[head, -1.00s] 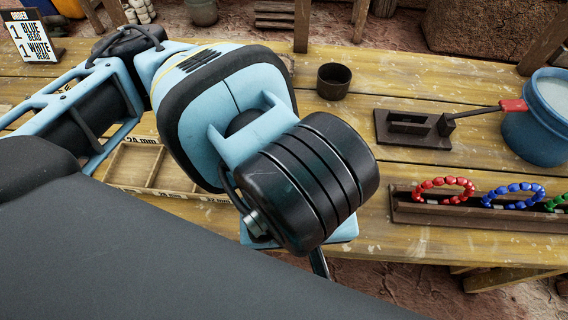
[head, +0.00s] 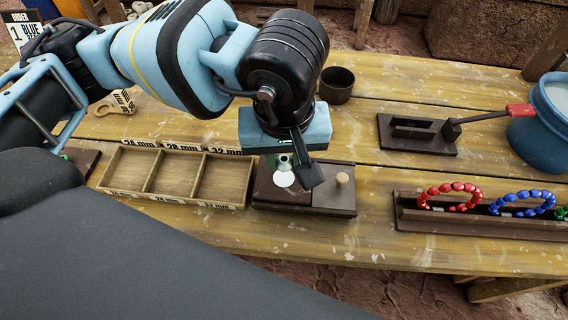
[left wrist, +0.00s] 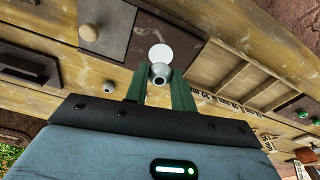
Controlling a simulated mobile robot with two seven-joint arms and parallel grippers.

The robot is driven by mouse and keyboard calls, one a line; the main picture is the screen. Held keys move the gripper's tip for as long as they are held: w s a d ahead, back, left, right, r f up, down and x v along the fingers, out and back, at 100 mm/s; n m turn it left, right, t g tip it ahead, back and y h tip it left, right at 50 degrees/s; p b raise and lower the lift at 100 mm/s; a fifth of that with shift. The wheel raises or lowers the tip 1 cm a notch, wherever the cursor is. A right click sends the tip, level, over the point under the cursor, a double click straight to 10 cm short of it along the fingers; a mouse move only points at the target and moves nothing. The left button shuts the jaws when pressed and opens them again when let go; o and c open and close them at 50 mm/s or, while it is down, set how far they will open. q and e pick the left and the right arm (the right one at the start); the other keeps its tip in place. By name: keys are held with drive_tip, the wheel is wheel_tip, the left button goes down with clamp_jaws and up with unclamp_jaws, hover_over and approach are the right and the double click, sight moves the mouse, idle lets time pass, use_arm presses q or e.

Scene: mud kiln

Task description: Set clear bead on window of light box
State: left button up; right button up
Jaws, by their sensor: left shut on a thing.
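The light box (head: 333,200) is a low dark-brown box with a pale wooden knob (head: 342,178). Its round white window (head: 285,181) glows at the left part of the top; it also shows in the left wrist view (left wrist: 161,53). My left gripper (head: 292,164) is over the light box, pointing down. In the left wrist view its green fingers (left wrist: 160,84) are shut on a small greyish see-through bead (left wrist: 160,72) with a dark hole. The bead appears right beside the window in both views; I cannot tell whether it touches the box. My right gripper is not in view.
A three-compartment sizing tray (head: 175,176) stands left of the light box. A rack (head: 480,225) with red and blue bead bracelets is at right. A dark cup (head: 336,84), a dark lever tool (head: 415,133) and a blue bucket (head: 545,125) stand behind. A loose bead (left wrist: 108,87) lies nearby.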

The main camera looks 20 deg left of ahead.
sight(284, 160)
use_arm(q)
drive_tip(key=shift+w+a+f+b, duration=0.1)
drive_tip(key=shift+f+b, duration=0.85)
drive_tip(key=shift+f, duration=1.05)
drive_tip(key=o, duration=1)
drive_tip(key=shift+r, duration=0.1)
drive_tip(key=shift+c, duration=0.2)
drive_tip(key=shift+r, duration=0.1)
wheel_tip(284, 160, up, 12)
drive_tip(key=s+p, duration=0.1)
drive_tip(key=shift+s+d, duration=0.15)
drive_tip(key=shift+d, duration=0.15)
